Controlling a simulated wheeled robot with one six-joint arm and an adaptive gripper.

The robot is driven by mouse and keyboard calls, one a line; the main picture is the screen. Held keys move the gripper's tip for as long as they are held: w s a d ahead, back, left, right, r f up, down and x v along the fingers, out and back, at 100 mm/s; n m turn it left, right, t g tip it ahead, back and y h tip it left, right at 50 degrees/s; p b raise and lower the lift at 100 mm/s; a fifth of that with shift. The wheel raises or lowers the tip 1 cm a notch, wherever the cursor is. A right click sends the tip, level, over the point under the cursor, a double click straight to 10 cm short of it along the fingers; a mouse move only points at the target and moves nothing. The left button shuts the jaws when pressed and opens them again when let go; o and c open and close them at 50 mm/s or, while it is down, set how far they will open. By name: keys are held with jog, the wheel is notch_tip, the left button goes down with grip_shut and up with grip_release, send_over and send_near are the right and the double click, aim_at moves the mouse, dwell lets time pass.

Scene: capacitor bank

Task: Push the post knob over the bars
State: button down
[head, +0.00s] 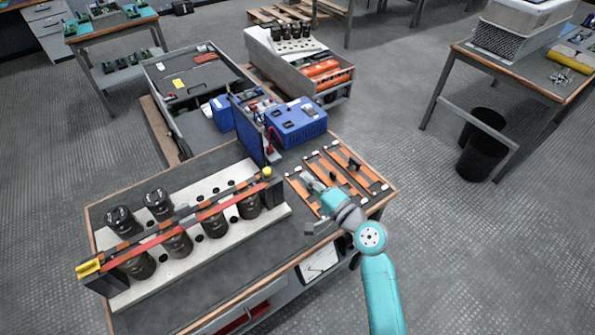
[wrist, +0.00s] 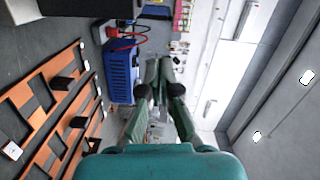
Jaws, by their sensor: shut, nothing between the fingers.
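The bars (wrist: 35,125) and several black knobs (wrist: 62,83) also show at the left of the wrist view. A long red-and-black bar assembly (head: 180,228) crosses the black capacitors, with a yellow block at its near left end and a yellow knob (head: 267,172) at its far right end. My gripper (head: 309,180) is over the left part of the orange bars and hides some of them. In the wrist view its fingertips (wrist: 159,64) meet, empty.
A blue box (head: 297,122) and a blue upright panel stand behind the bars. Several black capacitors (head: 178,243) stand in a white perforated plate on the left. A black bin (head: 481,145) stands on the floor at right.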

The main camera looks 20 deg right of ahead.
jog(key=v, duration=0.3)
jog(key=shift+s+d, duration=0.1)
jog(key=shift+s, duration=0.2)
dwell(0.3)
jog(key=s+a+f+n+g+h, duration=0.1)
jog(key=s+f+n+h, duration=0.3)
jog(key=s, duration=0.6)
jog(key=s+a+f+m+g+h, duration=0.1)
jog(key=s+f, duration=0.5)
jog(key=s, duration=0.4)
jog(key=s+a+r+n, duration=0.1)
jog(key=s+r+n, duration=0.3)
jog(key=s, duration=0.6)
jog(key=s+a+r+n, duration=0.1)
jog(key=s+r+n, duration=0.4)
jog(key=s, duration=0.5)
jog(key=shift+s+r+n, duration=0.2)
jog(key=shift+s+n, duration=0.2)
jog(key=shift+n, duration=0.1)
